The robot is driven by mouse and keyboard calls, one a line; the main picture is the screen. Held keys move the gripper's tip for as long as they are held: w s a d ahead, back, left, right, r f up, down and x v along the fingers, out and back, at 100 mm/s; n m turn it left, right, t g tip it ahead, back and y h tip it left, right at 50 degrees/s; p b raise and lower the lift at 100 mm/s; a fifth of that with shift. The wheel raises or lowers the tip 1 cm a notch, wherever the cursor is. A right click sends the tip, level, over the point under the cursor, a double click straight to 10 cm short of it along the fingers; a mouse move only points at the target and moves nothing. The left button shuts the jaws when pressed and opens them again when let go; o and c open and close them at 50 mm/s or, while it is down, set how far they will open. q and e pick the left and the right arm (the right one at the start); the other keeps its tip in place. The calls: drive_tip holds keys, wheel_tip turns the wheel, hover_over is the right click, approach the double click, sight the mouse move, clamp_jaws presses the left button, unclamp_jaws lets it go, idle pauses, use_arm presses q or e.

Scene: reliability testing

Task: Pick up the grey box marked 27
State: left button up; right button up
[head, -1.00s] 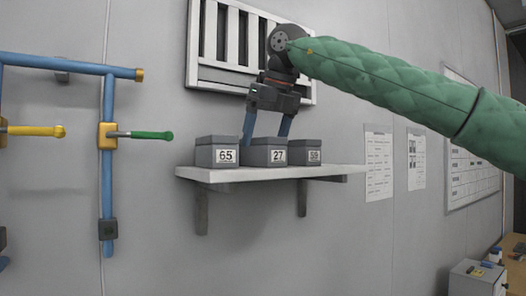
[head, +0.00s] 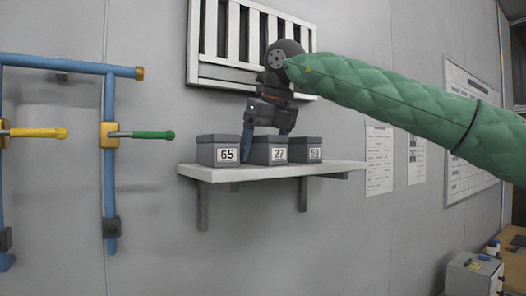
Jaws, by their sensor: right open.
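The grey box marked 27 (head: 278,155) stands upright on a white wall shelf, between two similar grey boxes. My right gripper (head: 264,146) reaches down over it from above, at the end of the green-sleeved arm. It is open. One blue finger comes down in the gap between box 65 and box 27. The other finger is mostly hidden behind the gripper body and the boxes. I cannot tell if the fingers touch box 27. My left gripper is not in view.
The box marked 65 (head: 219,151) stands close on the left and another marked box (head: 306,150) close on the right. The shelf (head: 270,171) is narrow. A slatted vent (head: 225,45) is on the wall above. Blue pipes (head: 109,150) with yellow and green handles are at left.

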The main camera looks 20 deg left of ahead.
drive_tip(key=shift+f, duration=0.25)
drive_tip(key=shift+c, duration=0.3)
drive_tip(key=c, duration=1.3)
drive_tip(key=shift+r, duration=0.1)
